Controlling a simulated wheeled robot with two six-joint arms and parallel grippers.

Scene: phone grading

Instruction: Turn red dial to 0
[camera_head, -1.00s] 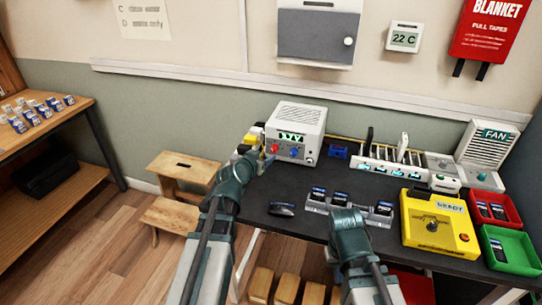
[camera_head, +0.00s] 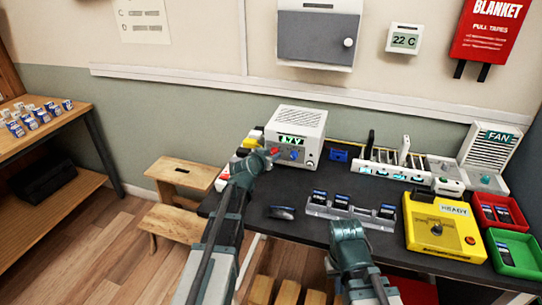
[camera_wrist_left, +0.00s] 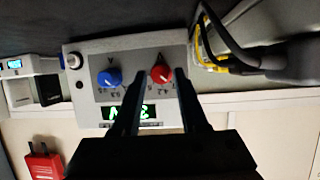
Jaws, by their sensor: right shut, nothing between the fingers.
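The red dial (camera_wrist_left: 160,75) is on the front panel of a white power supply box (camera_head: 302,122), beside a blue dial (camera_wrist_left: 109,78) and a green lit display (camera_wrist_left: 140,112). Its digits are too blurred to read surely. My left gripper (camera_head: 268,157) is at the front of the box by the red dial. In the left wrist view its two fingers (camera_wrist_left: 161,80) are spread, with the dial between them in the picture; I cannot tell if they touch it. My right gripper (camera_head: 348,225) is shut and empty, low over the table's front edge, away from the box.
A phone rack (camera_head: 350,208), a dark mouse-like object (camera_head: 281,212) and a yellow tester (camera_head: 445,228) stand on the dark table. Yellow and black plugs (camera_wrist_left: 215,60) sit close beside the left gripper. Red and green bins (camera_head: 515,250) are at the right.

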